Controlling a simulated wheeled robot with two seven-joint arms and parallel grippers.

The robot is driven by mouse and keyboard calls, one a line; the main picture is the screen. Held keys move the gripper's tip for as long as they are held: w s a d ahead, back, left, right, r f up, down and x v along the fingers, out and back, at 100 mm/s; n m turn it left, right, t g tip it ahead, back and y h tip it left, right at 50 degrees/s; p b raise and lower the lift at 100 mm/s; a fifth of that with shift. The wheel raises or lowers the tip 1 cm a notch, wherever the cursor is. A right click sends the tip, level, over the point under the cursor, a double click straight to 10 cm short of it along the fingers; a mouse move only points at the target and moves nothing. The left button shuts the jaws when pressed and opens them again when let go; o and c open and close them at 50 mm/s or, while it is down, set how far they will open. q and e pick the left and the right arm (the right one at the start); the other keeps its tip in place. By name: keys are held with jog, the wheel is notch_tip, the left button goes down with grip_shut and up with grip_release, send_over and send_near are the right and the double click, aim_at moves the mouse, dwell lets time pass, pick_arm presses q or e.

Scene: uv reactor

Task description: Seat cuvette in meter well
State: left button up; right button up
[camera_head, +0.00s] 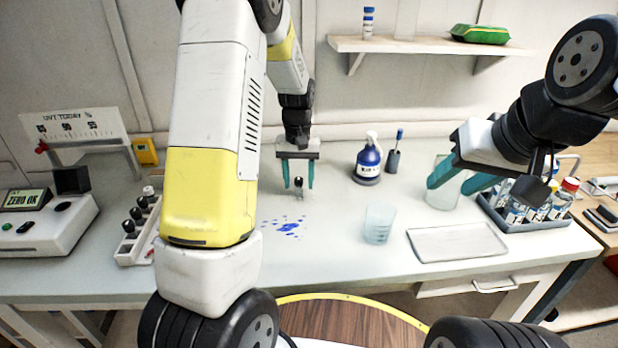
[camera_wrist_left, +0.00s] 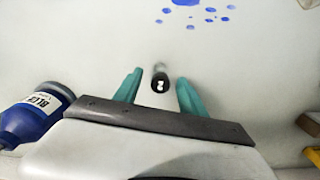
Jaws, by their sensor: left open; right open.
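A small dark-capped cuvette (camera_head: 298,182) stands on the bench behind the blue spots. My left gripper (camera_head: 298,186) is open, with one teal finger on each side of it. In the left wrist view the cuvette (camera_wrist_left: 160,82) shows end-on between the fingers, with a visible gap on both sides. The white meter (camera_head: 40,232) stands at the left with a "ZERO OK" display. A dark round spot on its top (camera_head: 63,206) may be the well, beside a raised black lid (camera_head: 72,181). My right gripper (camera_head: 455,183) is open and empty at the right, above the bench.
A rack (camera_head: 128,251) with several black-capped vials stands right of the meter. Blue spots (camera_head: 288,227) lie on the bench.

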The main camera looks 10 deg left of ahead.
pick_arm(q)
grip_shut()
jog(key=shift+r, duration=0.1)
dwell(0.3)
